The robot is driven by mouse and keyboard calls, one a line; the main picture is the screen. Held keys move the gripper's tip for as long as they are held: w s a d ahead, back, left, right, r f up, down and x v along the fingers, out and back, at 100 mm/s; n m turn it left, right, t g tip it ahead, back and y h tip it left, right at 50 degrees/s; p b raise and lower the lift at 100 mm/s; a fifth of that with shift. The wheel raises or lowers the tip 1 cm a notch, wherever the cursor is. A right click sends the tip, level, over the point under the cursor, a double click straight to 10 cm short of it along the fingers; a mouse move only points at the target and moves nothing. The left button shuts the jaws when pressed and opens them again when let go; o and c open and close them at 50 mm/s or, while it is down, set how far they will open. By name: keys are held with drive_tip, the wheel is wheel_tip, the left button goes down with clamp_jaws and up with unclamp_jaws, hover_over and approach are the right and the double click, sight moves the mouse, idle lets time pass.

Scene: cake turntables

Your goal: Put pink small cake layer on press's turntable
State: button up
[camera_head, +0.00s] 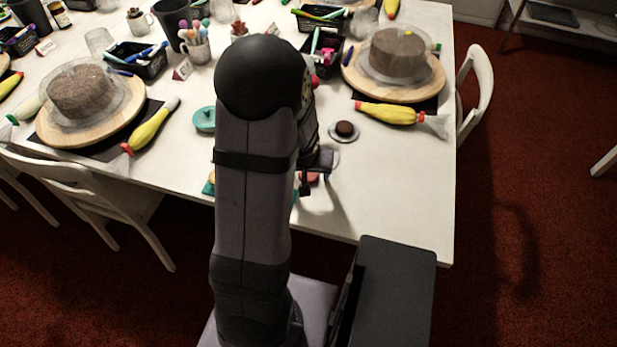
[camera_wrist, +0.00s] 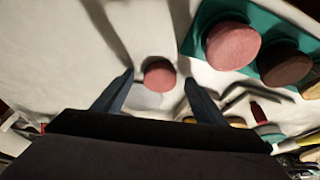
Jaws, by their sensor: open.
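The small pink cake layer (camera_wrist: 159,73) shows in the wrist view between my two open fingertips, at the edge of a pale grey disc (camera_wrist: 143,98). Whether the fingers are level with it or above it I cannot tell. In the head view a bit of pink (camera_head: 312,178) shows just under my gripper (camera_head: 317,168), mostly hidden by my arm. A larger pink layer (camera_wrist: 233,44) and a brown layer (camera_wrist: 284,66) sit on a teal board (camera_wrist: 268,24). I cannot make out which thing is the press's turntable.
A small brown layer on a clear plate (camera_head: 346,131) stands right of my arm. A teal round item (camera_head: 205,120) is at left. Large brown cakes stand on wooden turntables (camera_head: 130,125) on both sides, with yellow piping bags (camera_head: 385,112) beside them. White table (camera_head: 400,175) is bare at front right.

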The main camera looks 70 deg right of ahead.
sight(308, 177)
drive_tip(key=shift+f, duration=0.15)
drive_tip(key=c, duration=1.2)
wheel_tip(308, 177, up, 10)
drive_tip(key=p, duration=0.3)
